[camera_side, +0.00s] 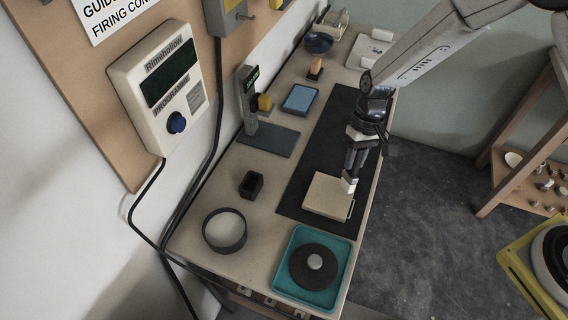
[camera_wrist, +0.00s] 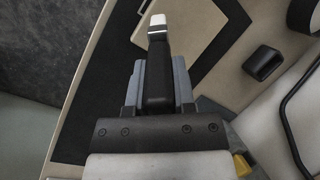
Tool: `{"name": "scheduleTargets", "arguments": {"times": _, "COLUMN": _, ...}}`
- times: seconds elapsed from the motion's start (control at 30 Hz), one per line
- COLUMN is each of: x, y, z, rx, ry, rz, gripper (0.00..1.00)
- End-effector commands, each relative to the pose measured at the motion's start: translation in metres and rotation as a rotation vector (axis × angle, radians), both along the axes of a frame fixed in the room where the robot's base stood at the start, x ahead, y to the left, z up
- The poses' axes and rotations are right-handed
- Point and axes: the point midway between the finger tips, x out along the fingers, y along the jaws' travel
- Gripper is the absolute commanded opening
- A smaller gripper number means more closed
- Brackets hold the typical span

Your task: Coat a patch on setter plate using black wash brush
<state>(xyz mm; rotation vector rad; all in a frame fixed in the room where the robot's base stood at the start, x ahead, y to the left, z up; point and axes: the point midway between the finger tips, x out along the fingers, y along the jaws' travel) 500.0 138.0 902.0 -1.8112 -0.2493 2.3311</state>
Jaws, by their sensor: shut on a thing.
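The setter plate (camera_side: 325,196) is a flat cream square lying on the long black mat. It also shows at the top of the wrist view (camera_wrist: 200,30). Its visible top looks plain cream. My gripper (camera_side: 357,163) is shut on the brush, whose dark handle (camera_wrist: 157,80) runs between the two grey fingers. The brush's white tip (camera_side: 349,185) points down at the plate's right edge in the side view. I cannot tell whether the tip touches the plate. The tip is also at the top of the wrist view (camera_wrist: 157,22).
A small black cup (camera_side: 251,184) and a dark ring (camera_side: 225,230) stand left of the mat (camera_side: 331,143). A turquoise tray (camera_side: 281,283) with a black disc is at the front. A blue sponge-like block (camera_side: 299,99) and a dark-based stand (camera_side: 268,139) are farther back.

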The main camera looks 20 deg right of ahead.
Motion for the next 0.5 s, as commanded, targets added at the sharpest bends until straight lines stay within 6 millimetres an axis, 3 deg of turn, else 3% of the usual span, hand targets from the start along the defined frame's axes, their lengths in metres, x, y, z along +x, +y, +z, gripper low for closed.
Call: {"name": "scheduleTargets", "arguments": {"times": 0.5, "x": -0.015, "y": 0.015, "z": 0.000, "rx": 0.000, "ry": -0.001, "rz": 0.000, "gripper": 0.00}}
